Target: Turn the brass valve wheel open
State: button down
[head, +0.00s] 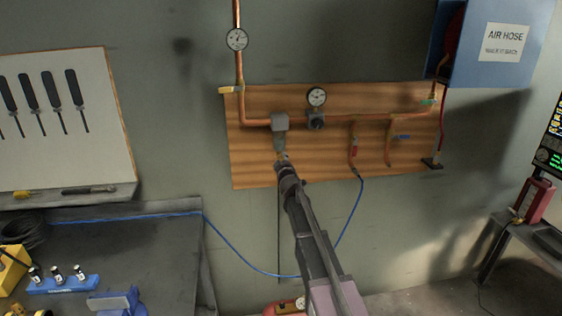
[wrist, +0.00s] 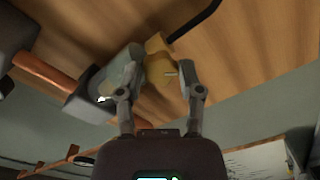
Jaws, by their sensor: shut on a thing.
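A brass-coloured piece (wrist: 158,64) sits between the two fingers of my gripper (wrist: 160,80) in the wrist view. I take it for the brass valve wheel; its rim is partly hidden by the fingers. My gripper is shut on it, with one finger at each side. In the head view my gripper (head: 283,158) reaches the wooden board just under the grey filter unit (head: 280,122). The brass piece is too small and covered there to make out clearly.
Copper pipe (head: 257,122) runs across the wooden board (head: 250,165), with a gauge (head: 317,97) and a regulator (head: 315,120). A red-handled valve (head: 354,148) and blue hose (head: 238,257) are near my arm. A workbench (head: 140,250) stands at left.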

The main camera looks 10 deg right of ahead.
jog(key=shift+w, duration=0.1)
dwell(0.4)
jog(key=shift+c, duration=1.3)
grip_release()
jog(key=s, duration=1.2)
jog(key=shift+s, duration=0.1)
